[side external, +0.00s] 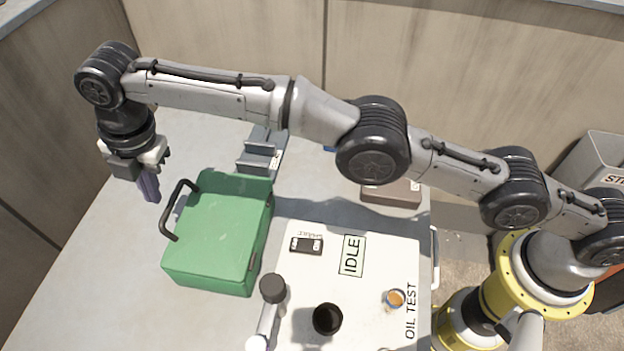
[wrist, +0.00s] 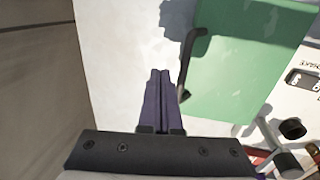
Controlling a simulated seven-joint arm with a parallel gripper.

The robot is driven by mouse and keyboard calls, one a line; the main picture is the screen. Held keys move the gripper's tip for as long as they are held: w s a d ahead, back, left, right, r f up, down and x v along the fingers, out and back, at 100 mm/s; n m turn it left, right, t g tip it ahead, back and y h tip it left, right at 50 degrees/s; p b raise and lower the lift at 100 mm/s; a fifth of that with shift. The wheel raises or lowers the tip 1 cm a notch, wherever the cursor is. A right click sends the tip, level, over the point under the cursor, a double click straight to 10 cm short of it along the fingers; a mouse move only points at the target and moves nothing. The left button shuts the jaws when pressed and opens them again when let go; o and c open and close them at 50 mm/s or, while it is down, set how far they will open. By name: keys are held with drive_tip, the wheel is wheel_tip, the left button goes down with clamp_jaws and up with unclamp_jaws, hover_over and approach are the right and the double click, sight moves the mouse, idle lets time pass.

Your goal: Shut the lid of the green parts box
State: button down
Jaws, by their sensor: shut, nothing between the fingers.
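The green parts box (side external: 215,235) stands on the grey bench, left of the white panel. Its green lid (wrist: 240,75) lies as a broad, flat face over the box, and I see no open gap. A black bar handle (side external: 172,212) sticks out at its left side; it also shows in the wrist view (wrist: 187,60). My gripper (side external: 150,190) points down, left of the handle and apart from it. Its purple fingers (wrist: 160,75) are together and empty. The box's far side is partly shaded.
A grey bracket (side external: 260,155) stands behind the box. The bench at left is clear up to the wall.

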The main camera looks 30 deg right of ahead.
drive_tip(key=shift+w+a+f, duration=0.1)
drive_tip(key=shift+a+f, duration=0.05)
drive_tip(key=shift+f, duration=0.25)
idle(0.4)
